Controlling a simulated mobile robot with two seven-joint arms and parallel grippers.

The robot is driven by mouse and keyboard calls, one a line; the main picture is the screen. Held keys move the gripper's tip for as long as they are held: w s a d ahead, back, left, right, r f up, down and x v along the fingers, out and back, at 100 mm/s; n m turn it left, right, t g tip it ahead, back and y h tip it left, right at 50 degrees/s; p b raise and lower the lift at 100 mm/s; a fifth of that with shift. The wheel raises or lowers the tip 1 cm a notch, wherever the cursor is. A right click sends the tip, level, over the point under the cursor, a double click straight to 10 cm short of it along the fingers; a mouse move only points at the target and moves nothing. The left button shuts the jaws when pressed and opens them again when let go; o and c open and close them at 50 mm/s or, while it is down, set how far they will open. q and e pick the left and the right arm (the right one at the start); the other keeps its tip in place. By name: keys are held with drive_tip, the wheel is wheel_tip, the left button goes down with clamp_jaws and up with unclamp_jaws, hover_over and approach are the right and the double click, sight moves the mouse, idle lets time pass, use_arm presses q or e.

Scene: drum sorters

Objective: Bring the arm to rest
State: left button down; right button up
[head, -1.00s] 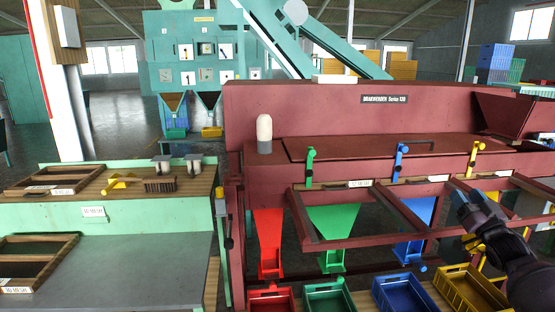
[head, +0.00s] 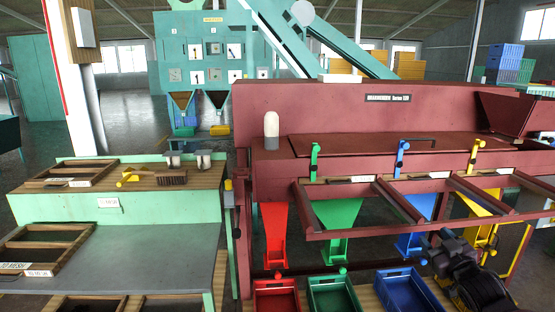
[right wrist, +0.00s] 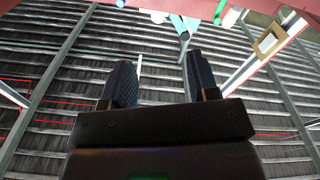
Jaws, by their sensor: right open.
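My right arm shows at the lower right of the head view. Its gripper (head: 432,243) is in front of the blue and yellow chutes, above the crates. In the right wrist view the gripper (right wrist: 160,85) points up toward the roof, its two dark fingers apart with nothing between them. My left gripper is in no view.
The dark red drum sorter (head: 350,110) fills the right side, with a red chute (head: 274,235), green chute (head: 338,220) and blue chute (head: 415,235). Below stand a red crate (head: 277,297), green crate (head: 333,294) and blue crate (head: 405,291). A green bench (head: 130,205) stands left.

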drive_tip(key=s+a+f+m+g, duration=0.1)
drive_tip(key=s+a+f, duration=0.3)
drive_tip(key=s+f, duration=0.4)
drive_tip(key=s+a+f+m+g+h, duration=0.1)
drive_tip(key=s+a+f+g, duration=0.2)
drive_tip(key=s, duration=1.1)
drive_tip(key=s+a+f+m+g, duration=0.1)
drive_tip(key=s+a+f+g, duration=0.2)
drive_tip(key=s+f, duration=0.9)
drive_tip(key=a+f, duration=0.1)
drive_tip(key=a, duration=0.2)
drive_tip(key=shift+a+f+m+h, duration=0.25)
drive_tip(key=shift+f+m+h, duration=0.05)
drive_tip(key=shift+m, duration=0.1)
drive_tip(key=shift+s+f, duration=0.1)
drive_tip(key=shift+s, duration=0.1)
drive_tip(key=shift+c, duration=0.4)
